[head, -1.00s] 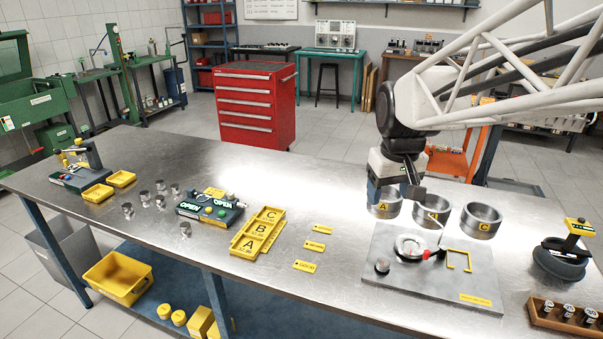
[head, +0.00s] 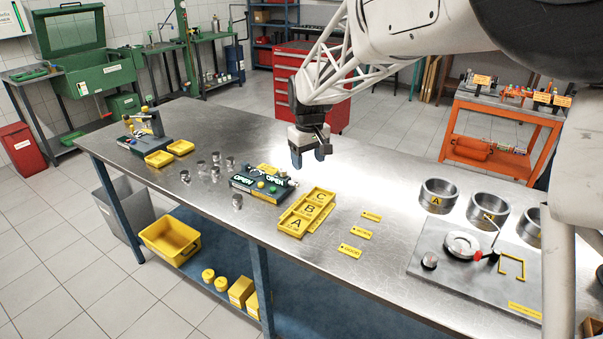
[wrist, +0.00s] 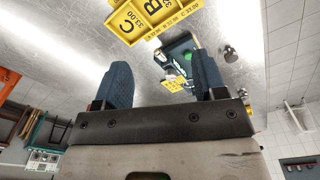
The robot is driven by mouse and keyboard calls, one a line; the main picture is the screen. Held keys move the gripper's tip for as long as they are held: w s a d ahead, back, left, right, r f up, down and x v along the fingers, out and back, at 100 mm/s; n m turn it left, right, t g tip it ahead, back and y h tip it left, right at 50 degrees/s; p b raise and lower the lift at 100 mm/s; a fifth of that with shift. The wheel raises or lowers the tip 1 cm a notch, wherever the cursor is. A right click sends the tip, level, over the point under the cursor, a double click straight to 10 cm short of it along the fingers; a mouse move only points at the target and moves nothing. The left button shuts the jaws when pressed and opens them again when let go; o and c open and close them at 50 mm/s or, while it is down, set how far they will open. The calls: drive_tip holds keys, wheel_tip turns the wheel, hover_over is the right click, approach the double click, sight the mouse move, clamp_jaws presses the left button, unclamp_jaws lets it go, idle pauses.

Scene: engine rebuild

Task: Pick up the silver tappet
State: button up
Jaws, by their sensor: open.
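Several small silver cylinders, which look like tappets, stand on the steel table (head: 335,265) in the head view. One silver tappet (head: 238,201) stands apart in front of the group (head: 215,157). In the wrist view one small silver cylinder (wrist: 230,54) shows beyond the right finger. I cannot tell which of them this is. Another small silver cylinder (head: 429,262) sits on the grey plate at right. My gripper (head: 309,162) is open and empty above the table, to the right of the group. Its two blue fingers show apart in the wrist view (wrist: 160,78).
A dark green device (head: 250,186) marked OPEN stands between my gripper and the cylinders. A yellow A-B-C tray (head: 290,232) lies in front. Yellow labels (head: 361,234), a grey plate (head: 425,285) and metal rings (head: 437,203) are to the right.

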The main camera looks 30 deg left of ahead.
sight(237, 197)
drive_tip(key=s+a+f+n, duration=0.1)
drive_tip(key=s+a+f, duration=0.1)
drive_tip(key=a, duration=0.5)
drive_tip(key=s+a+f+n, duration=0.1)
drive_tip(key=s+a+f, duration=0.1)
drive_tip(key=a+f, duration=0.2)
drive_tip(key=s+a+f+n, duration=0.1)
drive_tip(key=a+f, duration=0.3)
drive_tip(key=a, duration=0.7)
drive_tip(key=shift+s+n, duration=0.3)
drive_tip(key=shift+s, duration=0.6)
drive_tip(key=shift+f, duration=0.1)
drive_tip(key=shift+f, duration=1.2)
drive_tip(key=shift+f, duration=0.1)
drive_tip(key=shift+d+f, duration=0.1)
drive_tip(key=shift+f, duration=2.4)
drive_tip(key=shift+c, duration=0.3)
drive_tip(key=c, duration=0.9)
